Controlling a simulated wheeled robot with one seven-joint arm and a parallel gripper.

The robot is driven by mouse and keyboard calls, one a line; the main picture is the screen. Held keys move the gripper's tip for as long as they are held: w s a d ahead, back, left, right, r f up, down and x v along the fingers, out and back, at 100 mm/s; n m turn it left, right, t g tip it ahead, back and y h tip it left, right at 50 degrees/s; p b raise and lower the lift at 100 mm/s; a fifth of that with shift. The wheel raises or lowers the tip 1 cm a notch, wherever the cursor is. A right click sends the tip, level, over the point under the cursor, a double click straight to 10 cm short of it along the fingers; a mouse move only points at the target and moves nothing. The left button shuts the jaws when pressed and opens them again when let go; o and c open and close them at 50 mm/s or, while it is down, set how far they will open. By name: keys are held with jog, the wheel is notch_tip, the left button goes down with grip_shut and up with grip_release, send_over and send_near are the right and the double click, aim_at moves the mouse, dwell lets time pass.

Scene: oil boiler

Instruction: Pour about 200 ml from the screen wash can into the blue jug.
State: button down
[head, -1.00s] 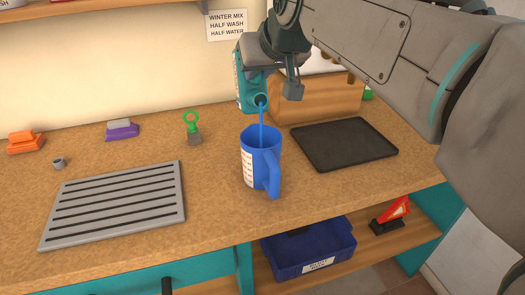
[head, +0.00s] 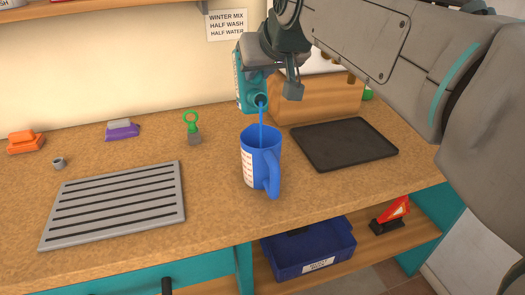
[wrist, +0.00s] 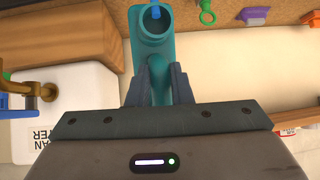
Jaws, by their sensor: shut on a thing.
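The teal screen wash can (head: 247,92) is tilted above the blue jug, with its open mouth facing down toward it. A thin blue stream runs from the mouth into the jug. My gripper (head: 291,86) is shut on the can. In the wrist view, the fingers of my gripper (wrist: 159,80) close on the can (wrist: 165,50), and blue liquid shows at its mouth. The blue jug (head: 262,172) stands upright on the bench, handle toward the front right, with a pale scale on its left side. The liquid level inside the jug cannot be made out.
A black tray (head: 344,145) lies right of the jug and a slotted grey grille (head: 115,203) lies left. A wooden box (head: 318,100) stands behind. A green-ringed item (head: 192,127), purple block (head: 122,131) and orange block (head: 26,142) sit further left. A sign (head: 227,24) reads half wash, half water.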

jog(key=shift+s+d+f+t+y+b, duration=0.15)
jog(key=shift+s+f+t+b, duration=0.35)
jog(key=shift+b, duration=1.55)
jog(key=shift+s+a+f+t+y+b, duration=0.15)
jog(key=shift+t+b, duration=0.55)
jog(key=shift+b, duration=1.3)
dwell(4.0)
